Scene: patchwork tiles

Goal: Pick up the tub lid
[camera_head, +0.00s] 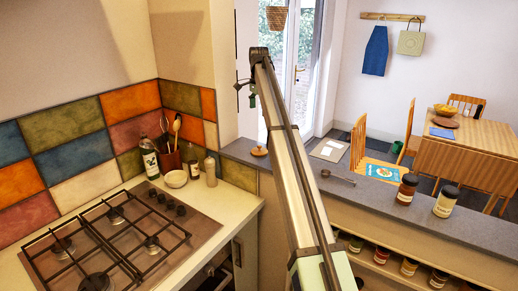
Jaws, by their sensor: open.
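A small round wooden lid with a knob (259,151), which looks like the tub lid, lies on the grey ledge (238,151) left of my arm. My gripper (245,100) hangs from the far end of my raised arm, in front of the wall edge and door. In the picture it is above the lid and apart from it. Its jaws are open, with nothing visible between them. It is small and dark here, so finger detail is hard to see.
A scoop (326,174) and two jars (407,189) (446,201) stand on the ledge to the right. A hob (115,245), a bottle (149,160), a utensil pot (172,162) and a bowl (176,179) are left. Jars fill the shelf below (420,255).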

